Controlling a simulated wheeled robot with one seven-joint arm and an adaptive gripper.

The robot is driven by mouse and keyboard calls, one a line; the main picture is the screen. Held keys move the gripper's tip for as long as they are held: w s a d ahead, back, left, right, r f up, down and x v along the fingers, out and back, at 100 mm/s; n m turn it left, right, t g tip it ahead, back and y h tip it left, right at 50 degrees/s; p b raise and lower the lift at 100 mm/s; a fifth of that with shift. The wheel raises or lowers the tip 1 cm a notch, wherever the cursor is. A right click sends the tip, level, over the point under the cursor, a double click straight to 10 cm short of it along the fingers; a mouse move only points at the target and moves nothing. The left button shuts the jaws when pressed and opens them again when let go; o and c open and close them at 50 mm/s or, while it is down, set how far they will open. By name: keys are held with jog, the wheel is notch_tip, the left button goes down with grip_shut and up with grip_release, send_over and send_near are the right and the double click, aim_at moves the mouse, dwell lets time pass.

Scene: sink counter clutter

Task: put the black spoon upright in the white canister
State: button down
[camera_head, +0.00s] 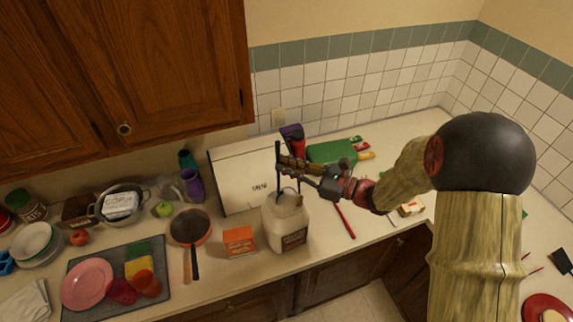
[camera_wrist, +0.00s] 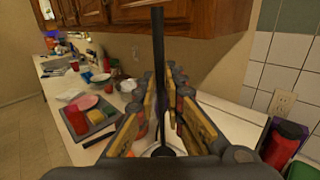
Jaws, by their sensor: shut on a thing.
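The black spoon (camera_head: 278,156) is upright in my gripper (camera_head: 284,166), its dark shaft standing above the fingers. In the wrist view the spoon (camera_wrist: 158,60) runs vertically between the two yellow-padded fingers (camera_wrist: 158,100), which are shut on it. The white canister (camera_head: 287,228) stands upright on the counter directly below my gripper. Its pale rim (camera_wrist: 160,153) shows under the fingers in the wrist view. The spoon's lower end reaches down to the canister's mouth; I cannot tell how far inside it is.
A white box (camera_head: 236,185) stands behind the canister. An orange box (camera_head: 238,241) and a frying pan (camera_head: 189,227) are to its left. A red stick-like thing (camera_head: 345,220) lies to its right. A purple-topped bottle (camera_head: 293,138) and green board (camera_head: 331,151) are behind my gripper.

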jog(key=shift+f+b, duration=1.6)
jog(key=shift+f, duration=0.9)
jog(key=c, duration=1.8)
grip_release()
jog(key=v, duration=1.2)
